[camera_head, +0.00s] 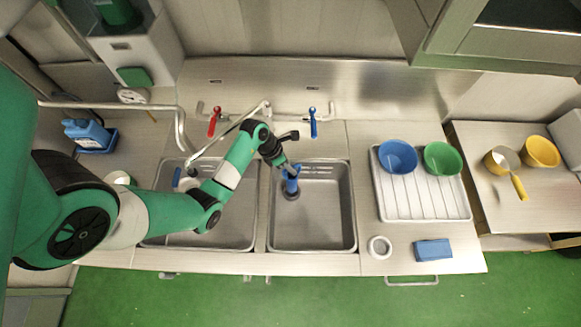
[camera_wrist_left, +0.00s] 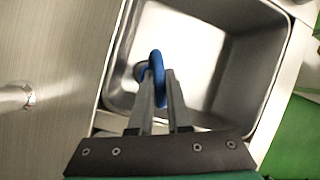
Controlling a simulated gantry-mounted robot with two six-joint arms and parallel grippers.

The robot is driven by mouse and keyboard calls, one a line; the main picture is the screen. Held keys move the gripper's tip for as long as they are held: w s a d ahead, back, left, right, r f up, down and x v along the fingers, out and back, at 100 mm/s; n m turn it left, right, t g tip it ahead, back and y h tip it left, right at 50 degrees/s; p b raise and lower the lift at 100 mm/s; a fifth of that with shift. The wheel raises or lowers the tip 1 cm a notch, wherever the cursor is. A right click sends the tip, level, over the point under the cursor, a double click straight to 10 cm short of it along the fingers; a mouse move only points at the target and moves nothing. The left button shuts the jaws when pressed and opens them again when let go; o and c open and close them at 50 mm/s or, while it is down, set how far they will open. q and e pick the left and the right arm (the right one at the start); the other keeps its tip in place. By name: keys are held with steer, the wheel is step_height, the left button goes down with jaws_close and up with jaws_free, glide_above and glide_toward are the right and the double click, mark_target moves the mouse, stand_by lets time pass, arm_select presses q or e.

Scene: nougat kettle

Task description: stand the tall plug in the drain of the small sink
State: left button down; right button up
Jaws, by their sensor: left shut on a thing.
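The tall plug (camera_head: 291,186) is blue and upright, at the upper left of the small sink (camera_head: 335,215). My left gripper (camera_head: 290,171) is shut on its top. In the left wrist view the plug (camera_wrist_left: 157,72) shows as a blue loop between the fingertips (camera_wrist_left: 160,95). The drain shows as a dark round patch around the plug's foot in the head view, and is partly hidden behind the plug in the wrist view. I cannot tell whether the foot is inside the drain or just above it. My right gripper is not in view.
The larger sink (camera_head: 165,235) lies left, under my left arm. Red (camera_head: 214,122) and blue (camera_head: 313,122) tap handles stand behind the sinks. Right are a drying tray (camera_head: 420,205) with blue (camera_head: 397,157) and green (camera_head: 443,158) bowls, a white ring (camera_head: 380,247) and a blue sponge (camera_head: 433,250).

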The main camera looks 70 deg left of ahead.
mark_target(291, 176)
arm_select(q)
steer(key=shift+f+b, duration=0.7)
steer(key=shift+f, duration=1)
steer(key=shift+f+b, duration=0.3)
steer(key=shift+f, duration=0.35)
steer(key=c, duration=0.8)
jaws_free()
steer(key=p+v, duration=0.3)
steer(key=v, duration=0.8)
steer(key=shift+s+r, duration=0.1)
steer(key=shift+r, duration=0.2)
